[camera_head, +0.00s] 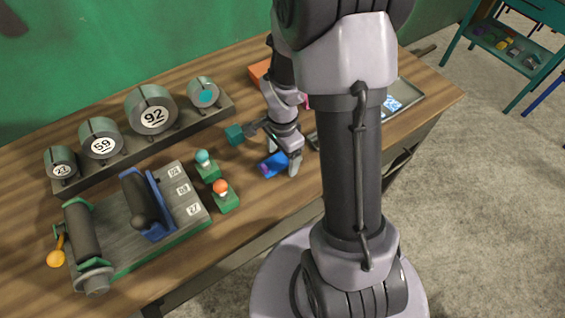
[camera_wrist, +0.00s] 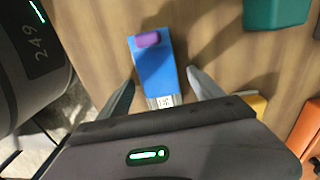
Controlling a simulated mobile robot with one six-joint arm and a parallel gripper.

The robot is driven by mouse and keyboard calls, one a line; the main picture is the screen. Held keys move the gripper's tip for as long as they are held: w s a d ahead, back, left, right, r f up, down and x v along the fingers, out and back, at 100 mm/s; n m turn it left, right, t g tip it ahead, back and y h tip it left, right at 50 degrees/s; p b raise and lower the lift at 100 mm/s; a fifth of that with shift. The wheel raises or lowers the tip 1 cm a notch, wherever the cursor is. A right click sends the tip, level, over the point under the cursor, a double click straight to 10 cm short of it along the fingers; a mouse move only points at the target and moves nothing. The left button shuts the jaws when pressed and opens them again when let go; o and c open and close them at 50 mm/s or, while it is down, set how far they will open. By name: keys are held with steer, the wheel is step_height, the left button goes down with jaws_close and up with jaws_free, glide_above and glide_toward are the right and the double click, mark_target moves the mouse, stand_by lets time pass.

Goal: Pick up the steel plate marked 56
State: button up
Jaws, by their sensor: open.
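A blue piece with a purple knob (camera_wrist: 158,62) lies on the wooden table, with a steel end (camera_wrist: 164,102) bearing a small white label whose number I cannot read for sure. In the head view the blue piece (camera_head: 272,165) is partly hidden by my gripper (camera_head: 282,163). In the wrist view my gripper (camera_wrist: 162,88) is open, with one finger on each side of the blue and steel piece and gaps showing on both sides. I cannot tell its height above the table. No plate clearly reads 56.
A rack (camera_head: 150,140) holds several steel rolls, some marked 59 and 92. A grey fixture (camera_head: 125,240) with several number labels stands in front. Green blocks with teal and orange knobs (camera_head: 221,188) stand left of my gripper. A tray (camera_head: 408,98) lies right.

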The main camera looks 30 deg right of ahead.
steer(key=shift+r, duration=0.15)
jaws_close()
